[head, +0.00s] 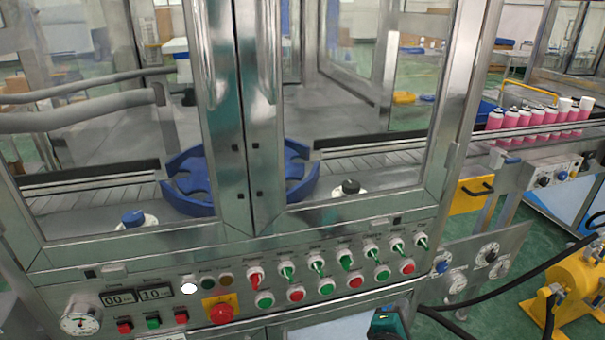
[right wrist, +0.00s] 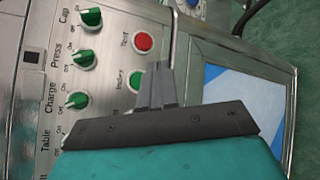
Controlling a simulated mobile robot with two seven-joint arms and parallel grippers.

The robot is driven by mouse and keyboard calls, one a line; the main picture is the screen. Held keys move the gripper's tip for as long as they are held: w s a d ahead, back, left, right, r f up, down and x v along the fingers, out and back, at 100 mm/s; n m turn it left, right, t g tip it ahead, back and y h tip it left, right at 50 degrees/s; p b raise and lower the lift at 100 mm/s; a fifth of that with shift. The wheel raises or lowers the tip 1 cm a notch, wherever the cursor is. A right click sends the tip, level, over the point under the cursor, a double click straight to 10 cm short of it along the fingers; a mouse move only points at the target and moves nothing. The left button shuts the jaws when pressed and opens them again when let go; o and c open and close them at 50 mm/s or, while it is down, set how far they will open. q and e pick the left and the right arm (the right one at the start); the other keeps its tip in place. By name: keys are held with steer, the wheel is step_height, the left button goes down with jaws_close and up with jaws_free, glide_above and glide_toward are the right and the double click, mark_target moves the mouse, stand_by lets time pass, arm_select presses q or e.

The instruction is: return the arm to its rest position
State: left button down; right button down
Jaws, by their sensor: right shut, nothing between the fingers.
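My right gripper (head: 388,322) shows as a small teal and dark shape at the bottom edge of the head view, in front of the lower edge of the machine's control panel (head: 245,308). In the right wrist view its two grey fingers (right wrist: 157,85) are together, shut with nothing between them. They appear over the panel beside the green Index button (right wrist: 135,80) and the red Test button (right wrist: 144,42). I cannot tell the exact gap to the panel. My left gripper is in neither view.
Pink cans (head: 520,117) line the conveyor at right. A yellow pump (head: 570,285) and black hoses (head: 500,292) are at lower right. Green floor (head: 490,320) shows between.

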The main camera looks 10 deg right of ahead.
steer(key=s+a+f+m+g+y, duration=0.2)
steer(key=s+a+f+m+y, duration=0.45)
steer(key=s, duration=0.25)
steer(key=s+a+r+m+t+y, duration=0.1)
steer(key=s+a+r+m+y, duration=0.1)
steer(key=s+a+m+y, duration=0.3)
steer(key=shift+s+r+m, duration=0.35)
steer(key=shift+s+m, duration=0.35)
steer(key=shift+m, duration=0.45)
stand_by(1.1)
